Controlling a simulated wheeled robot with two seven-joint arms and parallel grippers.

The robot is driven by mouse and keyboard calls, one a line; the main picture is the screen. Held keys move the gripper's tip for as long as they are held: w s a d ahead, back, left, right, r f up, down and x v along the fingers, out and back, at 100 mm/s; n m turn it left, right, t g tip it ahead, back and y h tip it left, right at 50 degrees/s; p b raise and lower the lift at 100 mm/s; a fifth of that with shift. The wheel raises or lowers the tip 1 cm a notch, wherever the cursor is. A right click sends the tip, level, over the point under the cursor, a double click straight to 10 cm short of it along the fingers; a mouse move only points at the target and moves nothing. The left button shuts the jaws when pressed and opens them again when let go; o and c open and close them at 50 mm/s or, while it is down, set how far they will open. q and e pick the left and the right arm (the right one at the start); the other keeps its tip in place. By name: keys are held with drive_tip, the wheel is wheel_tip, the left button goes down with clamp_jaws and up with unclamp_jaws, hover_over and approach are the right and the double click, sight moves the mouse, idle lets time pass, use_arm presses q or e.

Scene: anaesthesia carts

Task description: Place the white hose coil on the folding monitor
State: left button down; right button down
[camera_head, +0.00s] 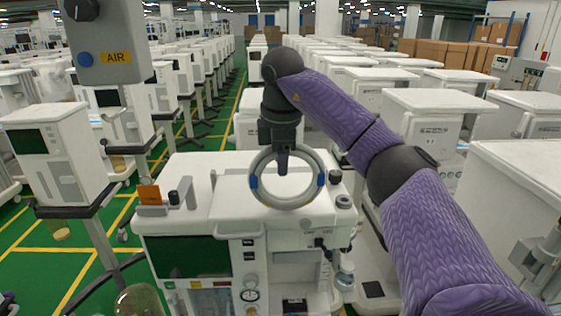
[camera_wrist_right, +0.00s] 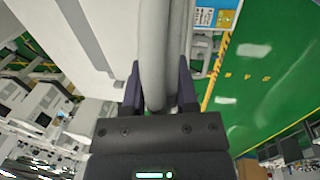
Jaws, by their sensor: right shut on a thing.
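My right gripper (camera_head: 283,160) is shut on the white hose coil (camera_head: 285,204), a pale grey-white ring with blue bands. The coil hangs upright from the fingers, in front of or above the white top of the near cart (camera_head: 205,200). In the right wrist view the coil's tube (camera_wrist_right: 153,45) passes between the two dark fingers (camera_wrist_right: 160,92). A dark screen (camera_head: 190,258) is set in the near cart's front. Another screen unit (camera_head: 62,170) stands on a pole at the left. I cannot tell which is the folding monitor. My left gripper is out of view.
A grey AIR box (camera_head: 108,45) hangs at the upper left. An orange sign (camera_head: 149,195) and small dark knobs stand on the near cart's top. Rows of white carts (camera_head: 435,105) fill the right and back. Green floor (camera_head: 100,237) shows at the left.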

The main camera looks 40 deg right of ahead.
drive_tip(key=shift+s, duration=0.25)
drive_tip(key=c, duration=0.8)
unclamp_jaws()
drive_tip(key=shift+w+f, duration=0.1)
drive_tip(key=o, duration=0.4)
drive_tip(key=shift+w, duration=0.15)
drive_tip(key=shift+r, duration=0.4)
drive_tip(key=r, duration=0.1)
drive_tip(key=r+p, duration=0.1)
drive_tip(key=r, duration=0.1)
drive_tip(key=s+r+p, duration=0.1)
drive_tip(key=r, duration=0.1)
drive_tip(key=shift+a+r, duration=0.25)
drive_tip(key=shift+a, duration=0.05)
drive_tip(key=shift+s+a+r, duration=0.15)
drive_tip(key=shift+r, duration=0.85)
drive_tip(key=shift+s+a+r, duration=0.15)
drive_tip(key=shift+r, duration=0.8)
drive_tip(key=shift+s+a+r, duration=0.15)
drive_tip(key=shift+r, duration=0.85)
